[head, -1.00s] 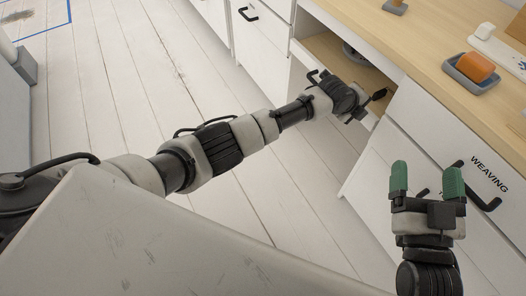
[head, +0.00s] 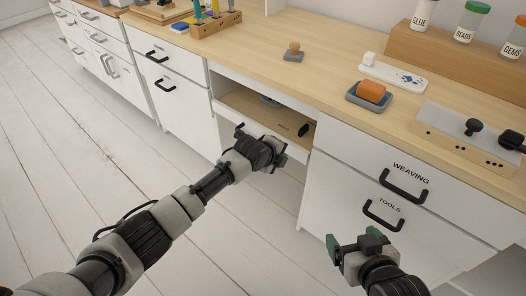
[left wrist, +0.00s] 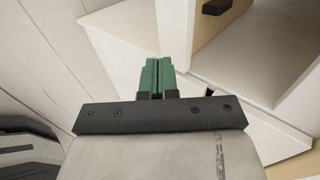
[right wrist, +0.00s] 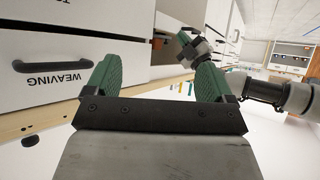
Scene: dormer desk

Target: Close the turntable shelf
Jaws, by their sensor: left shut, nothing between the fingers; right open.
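The turntable shelf (head: 238,100) is a wooden board in the open bay under the desktop. A dark round part sits at its back, and a black handle (head: 303,130) and small lettering are near its right front. How far out it stands I cannot tell. My left gripper (left wrist: 158,75) is shut and empty beside a white cabinet edge. In the head view its wrist is in front of the bay and hides part of the shelf front; its fingertips are hidden there. My right gripper (head: 353,240) is open and empty, in front of the lower drawers.
Drawers labelled WEAVING (head: 409,174) and TOOLS (head: 388,207) are right of the bay, with protruding black handles. The desktop above holds a stamp (head: 293,50), an orange block in a grey tray (head: 350,96) and jars. The floor at left is clear.

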